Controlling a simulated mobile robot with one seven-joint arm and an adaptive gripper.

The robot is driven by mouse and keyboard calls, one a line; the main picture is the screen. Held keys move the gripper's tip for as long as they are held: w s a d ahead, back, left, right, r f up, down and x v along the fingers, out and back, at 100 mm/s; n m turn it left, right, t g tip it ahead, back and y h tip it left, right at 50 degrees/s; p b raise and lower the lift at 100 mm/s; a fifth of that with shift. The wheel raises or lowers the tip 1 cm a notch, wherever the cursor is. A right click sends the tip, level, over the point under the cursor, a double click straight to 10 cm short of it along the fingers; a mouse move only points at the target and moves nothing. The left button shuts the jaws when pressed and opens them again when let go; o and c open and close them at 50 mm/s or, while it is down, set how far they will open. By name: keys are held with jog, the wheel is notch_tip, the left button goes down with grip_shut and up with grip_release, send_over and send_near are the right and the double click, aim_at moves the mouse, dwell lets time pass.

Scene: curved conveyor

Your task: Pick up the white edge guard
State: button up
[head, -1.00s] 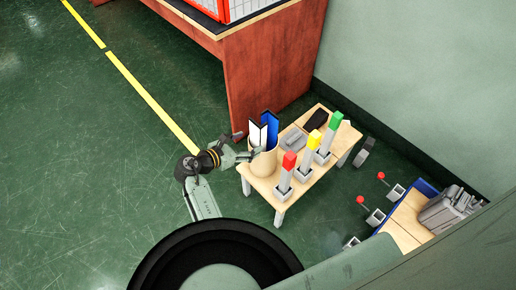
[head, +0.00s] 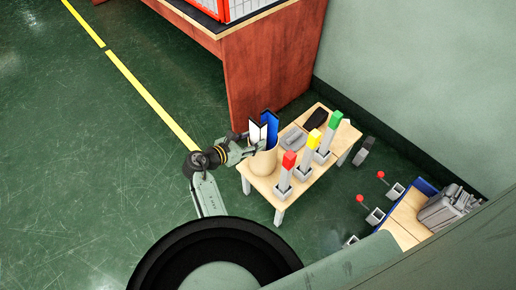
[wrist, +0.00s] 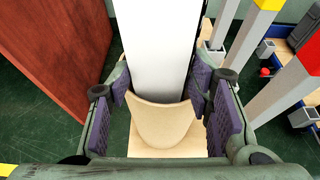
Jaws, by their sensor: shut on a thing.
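The white edge guard (head: 255,132) stands upright in a beige cup (head: 264,163) on a small wooden table (head: 258,186). In the wrist view the guard (wrist: 158,45) is a broad white strip between my purple finger pads, with the rim of the cup (wrist: 163,122) just below. My gripper (head: 254,148) reaches in from the left at the cup's top and is shut on the white guard. It also shows in the wrist view (wrist: 160,88). A blue edge guard (head: 271,126) stands beside the white one. The guard's lower end is hidden by the cup.
Posts with red (head: 289,160), yellow (head: 314,137) and green (head: 335,119) tops stand right of the cup. A grey item (head: 293,138) and a black item (head: 315,118) lie behind. A red-brown bench (head: 270,70) stands beyond. Floor on the left is clear.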

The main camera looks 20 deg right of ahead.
grip_shut()
jog(key=shift+r, duration=0.2)
